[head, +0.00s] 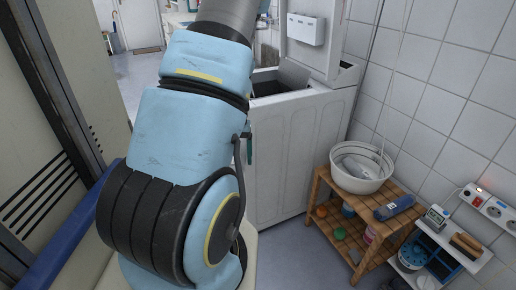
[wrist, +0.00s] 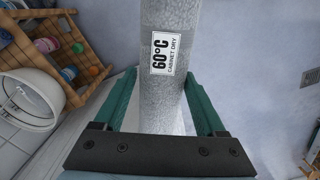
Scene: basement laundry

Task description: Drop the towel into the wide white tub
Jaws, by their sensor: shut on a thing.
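A grey rolled or folded towel (wrist: 168,110) with a white label reading "60°C CABINET DRY" is between the green fingers of my gripper (wrist: 160,82) in the wrist view. The gripper is shut on it. A wide white tub (head: 358,184) stands on a wooden rack at the right in the head view, with a pale object inside it. The tub also shows at the left edge of the wrist view (wrist: 58,104), apart from the towel. In the head view my arm hides the towel and most of the gripper.
The wooden rack (head: 385,226) also bears a dark blue bottle (head: 394,208) beside the tub and several small items below. A white washing machine (head: 297,150) stands behind, its top open. Power sockets (head: 490,206) and a small shelf (head: 455,246) are on the tiled wall.

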